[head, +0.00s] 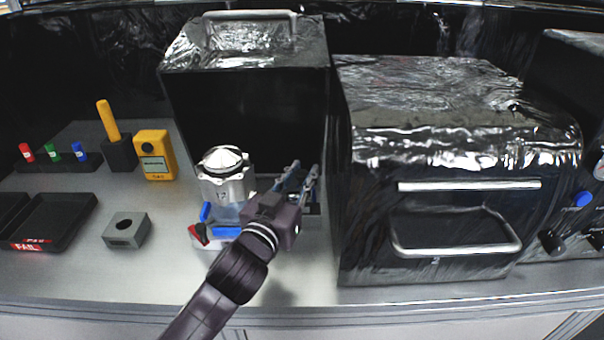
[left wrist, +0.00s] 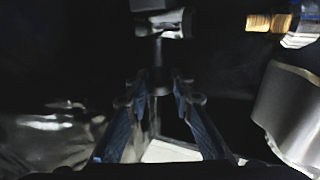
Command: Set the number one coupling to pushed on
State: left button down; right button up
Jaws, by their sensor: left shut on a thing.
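My left gripper (head: 303,170) reaches in front of the dark open box, just right of the silver housing (head: 225,185). The housing stands upright on a blue and white fixture (head: 228,234). In the left wrist view my gripper (left wrist: 158,78) has its two blue-sided fingers closed in on a dark, slim piece, apparently a coupling (left wrist: 157,80). A pale grey metal part (left wrist: 160,22) shows just beyond it. A brass-coloured fitting (left wrist: 268,22) is at the upper right. The head view does not show the coupling clearly, and its number cannot be read. My right gripper is out of view.
A tall foil-topped box (head: 245,50) stands behind the housing. A large glossy black machine (head: 450,130) with a handle is close on the right. On the left are a yellow meter (head: 155,155), a grey block (head: 126,230) and a black FAIL tray (head: 55,218). The front bench strip is clear.

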pick_arm(q)
jog(key=a+p, duration=0.1)
jog(key=a, duration=0.4)
jog(key=c, duration=1.7)
grip_release()
jog(key=shift+d, duration=0.15)
jog(key=v, duration=1.2)
